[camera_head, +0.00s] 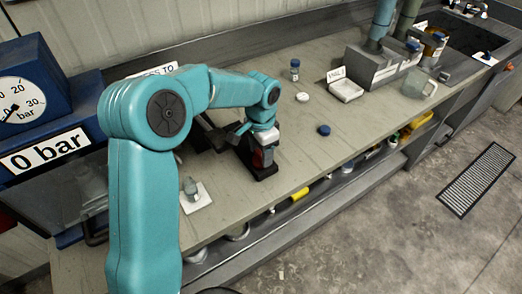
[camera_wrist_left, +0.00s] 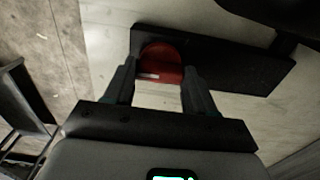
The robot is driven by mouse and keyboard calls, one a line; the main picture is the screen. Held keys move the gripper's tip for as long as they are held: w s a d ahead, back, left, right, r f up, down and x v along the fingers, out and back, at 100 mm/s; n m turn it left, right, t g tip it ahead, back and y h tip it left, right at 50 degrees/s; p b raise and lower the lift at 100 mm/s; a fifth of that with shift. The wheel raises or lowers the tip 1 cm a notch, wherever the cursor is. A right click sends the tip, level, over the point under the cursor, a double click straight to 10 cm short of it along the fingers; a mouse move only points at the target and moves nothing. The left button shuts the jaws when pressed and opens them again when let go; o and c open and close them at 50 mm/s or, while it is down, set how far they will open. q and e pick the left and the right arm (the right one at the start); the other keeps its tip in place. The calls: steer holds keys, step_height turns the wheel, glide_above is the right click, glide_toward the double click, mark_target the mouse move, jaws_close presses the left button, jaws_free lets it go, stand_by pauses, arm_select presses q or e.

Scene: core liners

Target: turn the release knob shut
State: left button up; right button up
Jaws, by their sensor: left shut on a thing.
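The release knob is a round red knob with a pale mark on its face, seen between my finger tips in the left wrist view (camera_wrist_left: 165,60). It sits on a black base plate (camera_wrist_left: 240,70), and a bit of its red shows in the head view (camera_head: 257,159). My left gripper (camera_head: 264,150) reaches down to the knob from above. Its two fingers stand on either side of the knob in the left wrist view (camera_wrist_left: 158,78) and are shut on it. The gripper partly hides the knob in the head view. My right gripper is not in view.
A blue gauge box (camera_head: 40,90) labelled "0 bar" stands at the left. The bench (camera_head: 285,170) holds a blue-capped jar (camera_head: 295,70), a white lid (camera_head: 302,97), a blue cap (camera_head: 324,130), a white tray (camera_head: 345,89) and a small vial on a white card (camera_head: 197,199).

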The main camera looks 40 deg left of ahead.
arm_select(q)
steer(key=o, duration=1)
steer(key=shift+o, duration=0.2)
step_height(320, 180, up, 16)
steer(key=shift+r, duration=0.2)
